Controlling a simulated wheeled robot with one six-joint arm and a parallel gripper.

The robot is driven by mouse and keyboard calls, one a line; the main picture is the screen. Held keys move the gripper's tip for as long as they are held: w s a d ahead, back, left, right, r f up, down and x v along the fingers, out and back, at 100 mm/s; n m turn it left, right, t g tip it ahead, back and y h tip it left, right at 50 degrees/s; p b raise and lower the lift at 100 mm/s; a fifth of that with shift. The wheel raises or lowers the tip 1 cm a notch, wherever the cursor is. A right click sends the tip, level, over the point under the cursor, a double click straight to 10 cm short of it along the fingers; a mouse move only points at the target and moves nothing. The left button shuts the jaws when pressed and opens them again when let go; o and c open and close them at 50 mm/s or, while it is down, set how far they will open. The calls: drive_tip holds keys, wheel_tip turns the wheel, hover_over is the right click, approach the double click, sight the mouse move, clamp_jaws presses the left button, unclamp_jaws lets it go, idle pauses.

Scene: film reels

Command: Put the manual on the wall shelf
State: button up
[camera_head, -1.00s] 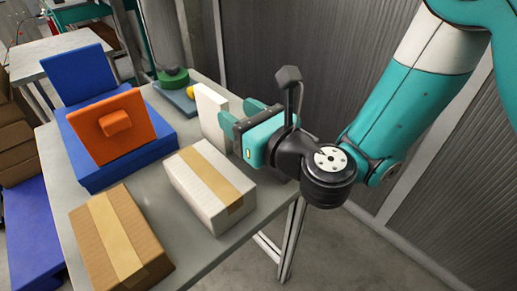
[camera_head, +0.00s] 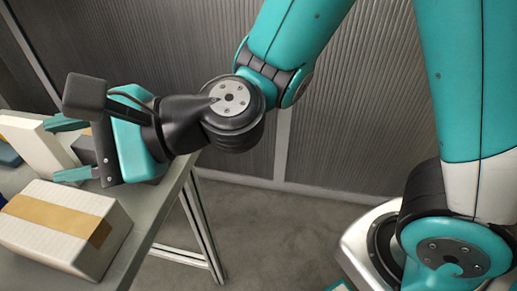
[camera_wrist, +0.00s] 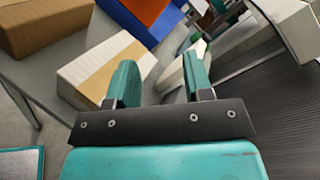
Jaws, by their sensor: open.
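An upright white slab, which looks like the manual (camera_head: 38,146), stands on the grey table at the left of the head view. My gripper (camera_head: 54,150) is open in front of its near edge, with one finger on each side. In the wrist view the white slab (camera_wrist: 174,76) shows between and behind the fingers of my gripper (camera_wrist: 160,66), nearer the right finger. The right finger hides part of it. I cannot tell whether either finger touches it. I cannot make out the wall shelf in these frames.
A white box with tan tape (camera_head: 55,240) stands close beside my gripper on the table (camera_head: 150,240). The wrist view also shows a brown carton (camera_wrist: 40,25) and an orange and blue item (camera_wrist: 148,12). A ribbed wall (camera_head: 330,130) stands behind; the floor right of the table is clear.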

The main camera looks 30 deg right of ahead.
drive_tip(key=s+d+f+n+g+h, duration=0.3)
drive_tip(key=d+n, duration=0.5)
drive_tip(key=n, duration=0.5)
drive_tip(key=s+g+h, duration=0.1)
drive_tip(key=h, duration=0.1)
drive_tip(key=shift+s+n+h, duration=0.15)
drive_tip(key=shift+n+h, duration=0.15)
drive_tip(key=shift+h, duration=0.1)
drive_tip(key=shift+o, duration=0.5)
drive_tip(key=s+d+n+h, duration=0.1)
drive_tip(key=d+n+h, duration=0.1)
drive_tip(key=d, duration=0.3)
drive_tip(key=s+d+f+n+g+h, duration=0.1)
drive_tip(key=d+n+h, duration=0.2)
drive_tip(key=d, duration=0.3)
drive_tip(key=shift+s+d+f+h, duration=0.2)
drive_tip(key=shift+s+d+h, duration=0.05)
drive_tip(key=shift+s+h, duration=0.15)
drive_tip(key=shift+s+d+n, duration=0.1)
drive_tip(key=shift+d+n, duration=0.2)
drive_tip(key=shift+d, duration=0.1)
drive_tip(key=shift+c, duration=0.2)
